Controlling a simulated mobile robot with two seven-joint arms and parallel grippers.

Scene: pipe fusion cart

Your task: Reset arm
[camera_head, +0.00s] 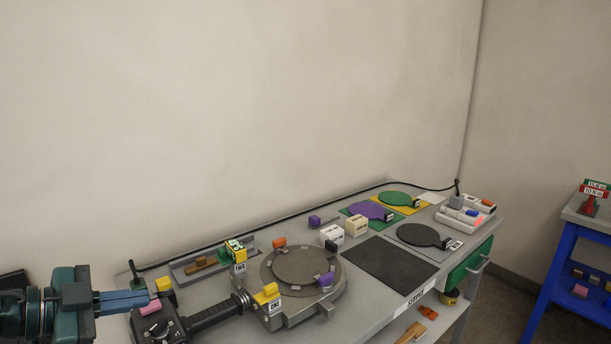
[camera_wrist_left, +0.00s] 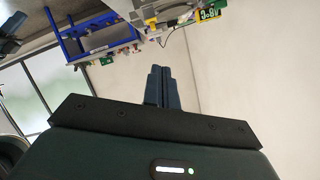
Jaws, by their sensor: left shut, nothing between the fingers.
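My right gripper is in neither view.
A black-handled tool (camera_head: 210,314) and a round grey fixture (camera_head: 300,266) with yellow blocks stand near the gripper. A dark mat (camera_head: 390,260), a purple paddle (camera_head: 368,210) and a black paddle (camera_head: 420,235) lie farther right. A blue-framed cart (camera_head: 550,262) stands at right.

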